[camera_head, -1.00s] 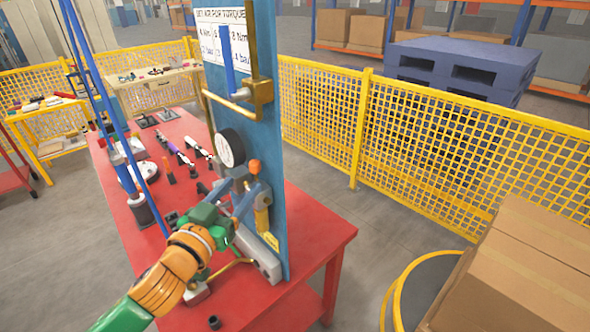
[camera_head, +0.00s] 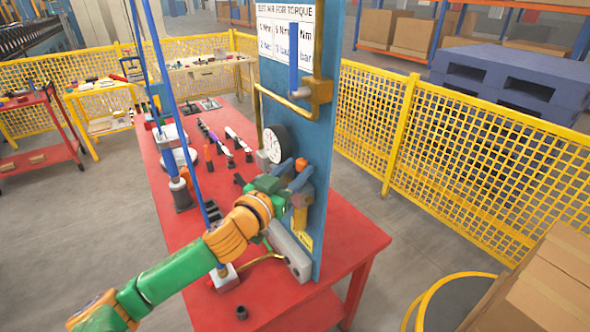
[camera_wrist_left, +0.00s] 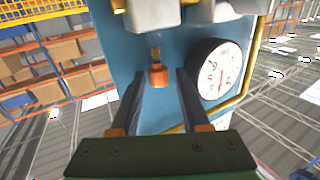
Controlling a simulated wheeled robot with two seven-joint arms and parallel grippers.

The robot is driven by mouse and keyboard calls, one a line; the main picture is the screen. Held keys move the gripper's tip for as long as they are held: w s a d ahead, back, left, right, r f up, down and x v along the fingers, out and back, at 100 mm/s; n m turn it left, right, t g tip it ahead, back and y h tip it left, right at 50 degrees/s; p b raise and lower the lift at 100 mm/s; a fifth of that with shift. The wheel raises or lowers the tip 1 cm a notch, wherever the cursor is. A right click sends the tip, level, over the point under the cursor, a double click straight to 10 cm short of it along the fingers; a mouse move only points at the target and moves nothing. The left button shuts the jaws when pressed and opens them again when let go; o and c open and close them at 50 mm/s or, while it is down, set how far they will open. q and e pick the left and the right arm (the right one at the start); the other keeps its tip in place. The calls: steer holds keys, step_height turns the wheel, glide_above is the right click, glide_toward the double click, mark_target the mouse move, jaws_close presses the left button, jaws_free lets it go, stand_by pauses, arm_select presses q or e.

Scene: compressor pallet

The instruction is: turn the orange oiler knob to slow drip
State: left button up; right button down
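The orange oiler knob (camera_head: 301,164) sits on the blue upright panel (camera_head: 325,130), above a yellow-gold body (camera_head: 300,216). In the left wrist view the knob (camera_wrist_left: 158,76) hangs from a brass stem, between the tips of my left gripper (camera_wrist_left: 160,80). The fingers are apart, with a gap on each side of the knob. Whether the knob lies in the same depth as the tips is hard to tell. My right gripper does not show.
A white dial gauge (camera_head: 274,145) is close beside the gripper; it also shows in the wrist view (camera_wrist_left: 219,72). Several tools lie behind. Yellow mesh fencing (camera_head: 450,150) and cardboard boxes (camera_head: 550,285) stand right.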

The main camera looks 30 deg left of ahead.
arm_select(q)
steer(key=shift+d, duration=0.15)
jaws_close()
steer(key=shift+f+m+h, duration=0.1)
steer(key=shift+m+h, duration=0.2)
